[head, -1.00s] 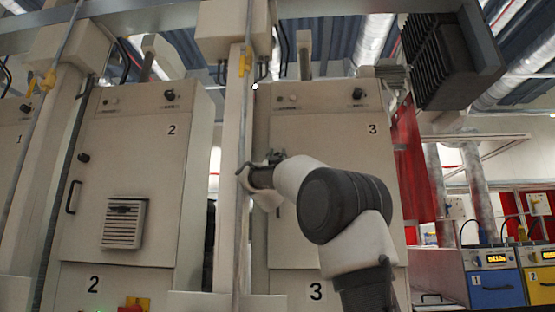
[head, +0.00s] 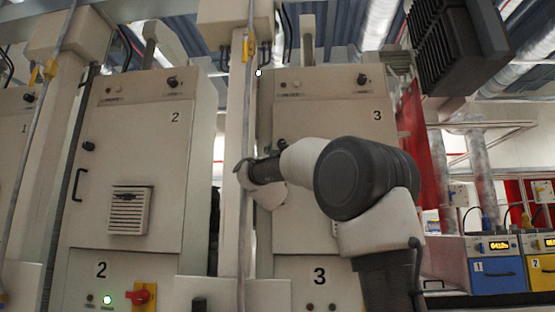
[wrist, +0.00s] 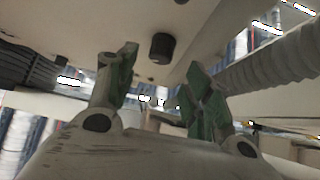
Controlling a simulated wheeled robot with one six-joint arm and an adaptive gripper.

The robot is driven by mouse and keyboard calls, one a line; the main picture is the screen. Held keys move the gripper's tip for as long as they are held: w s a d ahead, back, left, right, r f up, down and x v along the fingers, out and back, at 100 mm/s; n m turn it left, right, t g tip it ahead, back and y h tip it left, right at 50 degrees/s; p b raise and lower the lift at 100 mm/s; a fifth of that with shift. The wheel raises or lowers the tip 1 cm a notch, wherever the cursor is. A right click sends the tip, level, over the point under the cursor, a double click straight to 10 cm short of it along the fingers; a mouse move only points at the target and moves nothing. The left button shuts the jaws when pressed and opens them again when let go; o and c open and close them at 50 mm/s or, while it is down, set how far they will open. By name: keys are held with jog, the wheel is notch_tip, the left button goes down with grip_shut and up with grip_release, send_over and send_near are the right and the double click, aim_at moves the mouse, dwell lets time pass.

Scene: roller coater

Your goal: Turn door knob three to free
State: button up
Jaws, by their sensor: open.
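Door three (head: 330,115) is a beige cabinet door marked 3 in the head view. A small dark knob (head: 282,143) shows at its left edge, just above my arm's wrist. In the wrist view a dark round knob (wrist: 162,47) stands out from a beige panel, between and beyond my fingertips. My gripper (wrist: 160,62) is open, with its green-padded fingers spread on either side of that knob in the picture. I cannot tell how far the knob is from the fingers. The knob's turned position is not readable. In the head view the fingers cannot be made out clearly.
Another knob (head: 362,78) sits at door three's upper right. Cabinet two (head: 130,140) stands to the left, with a grille, a handle and a red switch (head: 141,295). A narrow upright post (head: 247,120) stands left of door three, close to my wrist. Blue and yellow units stand at right.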

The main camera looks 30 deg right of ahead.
jog(key=v, duration=0.6)
jog(key=shift+s+f, duration=0.15)
jog(key=shift+f, duration=0.15)
jog(key=shift+a, duration=0.15)
jog(key=n+t+y, duration=0.4)
jog(key=n+y, duration=0.7)
jog(key=n, duration=0.1)
send_near(282, 143)
jog(key=w, duration=0.2)
jog(key=x, duration=0.5)
jog(key=r+x, duration=0.1)
jog(key=x, duration=0.1)
jog(key=shift+s+r, duration=0.1)
jog(key=shift+s, duration=0.1)
jog(key=shift+c, duration=0.2)
jog(key=shift+h, duration=0.4)
jog(key=c, duration=1)
